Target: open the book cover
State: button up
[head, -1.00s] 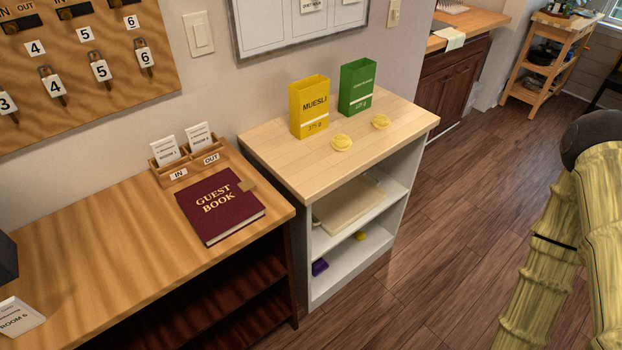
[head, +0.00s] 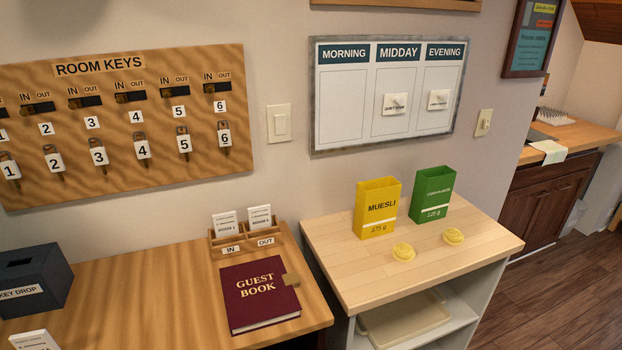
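The guest book (head: 258,303) is a dark red, closed hardcover with gold lettering. It lies flat on the wooden desk (head: 150,300), near the desk's right end. My gripper is not in view.
A wooden IN/OUT card holder (head: 245,238) stands just behind the book. A dark key drop box (head: 35,281) and a white card (head: 34,340) are at the left. To the right, a pale shelf unit (head: 330,240) bears a yellow muesli box (head: 377,208), a green box (head: 433,194) and two yellow lids.

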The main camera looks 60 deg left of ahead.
aim_at(255, 292)
jog(key=z, duration=0.05)
jog(key=i, duration=1.3)
jog(key=u, duration=1)
jog(key=k, duration=0.6)
jog(key=u, duration=2.2)
